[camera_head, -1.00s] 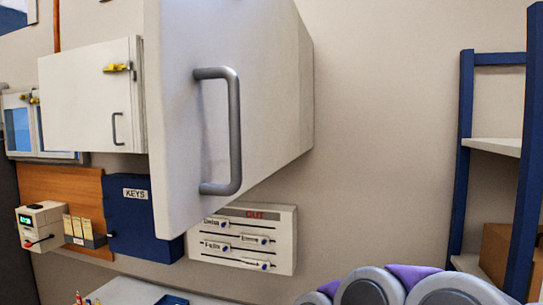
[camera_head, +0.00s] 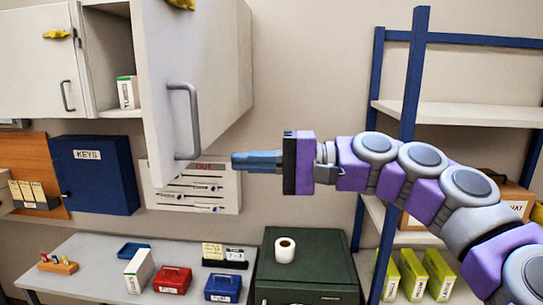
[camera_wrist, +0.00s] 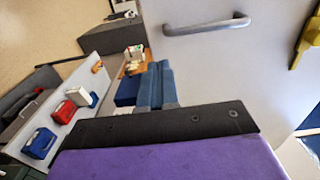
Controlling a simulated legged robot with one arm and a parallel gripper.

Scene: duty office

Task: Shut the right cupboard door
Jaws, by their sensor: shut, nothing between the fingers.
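The right cupboard door (camera_head: 222,60) stands open, swung out into the room, with its outer face and grey bar handle (camera_head: 192,120) showing. A yellow latch (camera_head: 181,4) sits near its top. My gripper (camera_head: 233,161) is shut and empty, on the outer-face side of the door, right of the handle's lower end in the head view. In the wrist view the closed fingers (camera_wrist: 157,85) point away beside the door face (camera_wrist: 230,70), with the handle (camera_wrist: 207,25) above them. I cannot tell whether they touch the door. The left cupboard door (camera_head: 35,60) appears shut.
A white-green box (camera_head: 127,92) stands inside the cupboard. Below are the blue key box (camera_head: 95,172), the white OUT board (camera_head: 215,188) and a desk (camera_head: 75,250) with red and blue boxes. A green cabinet (camera_head: 305,270) and blue-framed shelves (camera_head: 410,75) stand right.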

